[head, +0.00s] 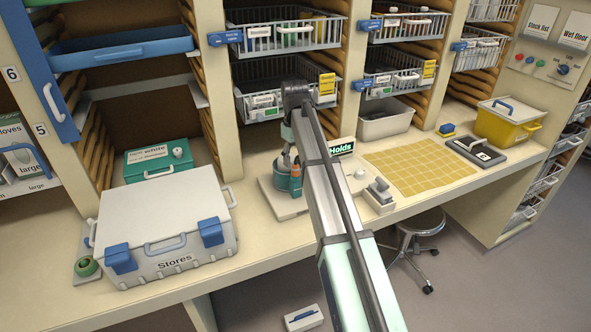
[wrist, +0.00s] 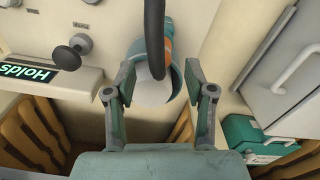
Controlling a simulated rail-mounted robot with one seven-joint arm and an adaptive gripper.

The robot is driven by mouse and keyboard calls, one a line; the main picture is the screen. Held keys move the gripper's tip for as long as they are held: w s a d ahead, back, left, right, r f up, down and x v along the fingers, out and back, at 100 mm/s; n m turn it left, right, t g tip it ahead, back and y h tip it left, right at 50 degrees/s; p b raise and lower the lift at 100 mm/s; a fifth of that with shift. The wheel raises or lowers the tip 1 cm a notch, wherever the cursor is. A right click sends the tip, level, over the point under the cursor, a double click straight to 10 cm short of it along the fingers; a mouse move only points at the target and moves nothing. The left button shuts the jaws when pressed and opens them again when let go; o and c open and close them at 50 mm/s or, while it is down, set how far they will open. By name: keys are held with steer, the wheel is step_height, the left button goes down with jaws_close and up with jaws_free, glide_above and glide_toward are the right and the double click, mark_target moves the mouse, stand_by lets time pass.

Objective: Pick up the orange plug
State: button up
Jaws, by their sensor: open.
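An orange piece (wrist: 168,47), which looks like the orange plug, shows only in part in the wrist view, beside a teal and pale round holder (wrist: 153,88). A dark cable or bar (wrist: 155,40) crosses in front and hides some of it. In the head view a small orange patch (head: 296,168) shows at the teal holder (head: 289,182) on the counter. My gripper (wrist: 159,70) is open, its two fingers apart on either side of the round holder, with nothing held. In the head view my gripper (head: 286,160) is just above the holder, small and partly hidden by my arm.
A panel with a "Holds" display (head: 341,148) stands right of the holder. A grey "Stores" case (head: 165,240) and a green box (head: 158,158) stand to the left. Wire baskets (head: 285,95) hang behind. A yellow mat (head: 418,166) lies to the right.

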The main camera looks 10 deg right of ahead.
mark_target(295, 165)
steer(key=shift+s+f+p, duration=0.2)
steer(key=shift+f+p, duration=0.55)
steer(key=shift+f, duration=1.25)
jaws_close()
steer(key=shift+r, duration=0.1)
